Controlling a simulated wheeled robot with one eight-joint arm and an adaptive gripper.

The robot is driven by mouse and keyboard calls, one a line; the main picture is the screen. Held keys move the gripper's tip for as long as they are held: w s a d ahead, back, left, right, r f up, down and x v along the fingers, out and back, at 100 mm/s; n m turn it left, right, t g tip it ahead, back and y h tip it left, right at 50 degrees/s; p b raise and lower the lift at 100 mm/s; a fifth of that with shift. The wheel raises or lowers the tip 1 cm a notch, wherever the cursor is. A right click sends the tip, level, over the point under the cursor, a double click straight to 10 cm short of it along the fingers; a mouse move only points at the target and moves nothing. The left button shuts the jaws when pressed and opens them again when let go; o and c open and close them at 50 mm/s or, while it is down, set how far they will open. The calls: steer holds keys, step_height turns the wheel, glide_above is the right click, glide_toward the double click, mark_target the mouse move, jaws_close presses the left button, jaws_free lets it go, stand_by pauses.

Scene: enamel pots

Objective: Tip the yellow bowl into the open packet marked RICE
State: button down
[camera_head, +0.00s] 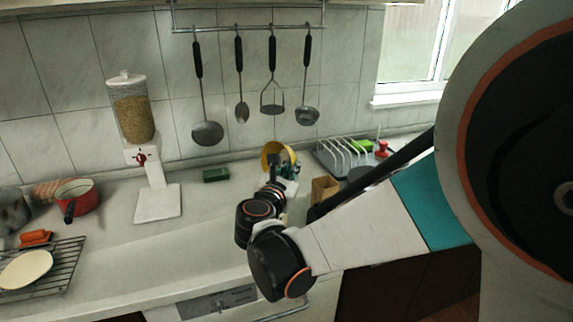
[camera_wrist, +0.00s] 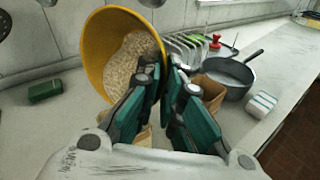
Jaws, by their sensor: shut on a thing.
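The yellow bowl (camera_wrist: 94,48) is in my gripper (camera_wrist: 164,78), its rim between the green-padded fingers in the wrist view. The bowl is tilted, its mouth facing the wrist camera, and pale grains lie inside it. In the head view the bowl (camera_head: 268,153) is above the counter, partly hidden by my gripper (camera_head: 284,168). A brown paper packet (camera_head: 325,187) stands just right of my gripper. Brown paper also shows right of the fingers in the wrist view (camera_wrist: 212,91) and below the bowl, mostly hidden by the fingers. I cannot read any marking.
A grey rack (camera_head: 340,156) and a dark-handled pan (camera_wrist: 232,77) stand to the right. A green block (camera_head: 215,174) lies to the left. A grain dispenser (camera_head: 134,115), red pot (camera_head: 76,197) and wire rack (camera_head: 58,270) are farther left. Utensils hang on the wall.

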steer(key=shift+s+a+n+t+b, duration=0.25)
steer(key=shift+a+n+t+b, duration=0.05)
steer(key=shift+t+b, duration=0.25)
steer(key=shift+s+a+r+n+t+h, duration=0.15)
steer(key=shift+n+t+h, duration=0.1)
steer(key=shift+t, duration=0.2)
steer(key=shift+s+a+f+n+t+h, duration=0.15)
steer(key=shift+t+h, duration=0.1)
steer(key=shift+t, duration=0.15)
steer(key=shift+r, duration=0.15)
steer(key=m+g+y+p, duration=0.1)
steer(key=g+p, duration=0.1)
steer(key=p, duration=0.2)
steer(key=r+m+g+p, duration=0.1)
steer(key=g+p, duration=0.1)
steer(key=p, duration=0.1)
steer(key=shift+d+r+y+p, duration=0.1)
steer(key=shift+r+y+p, duration=0.05)
steer(key=shift+y+p, duration=0.25)
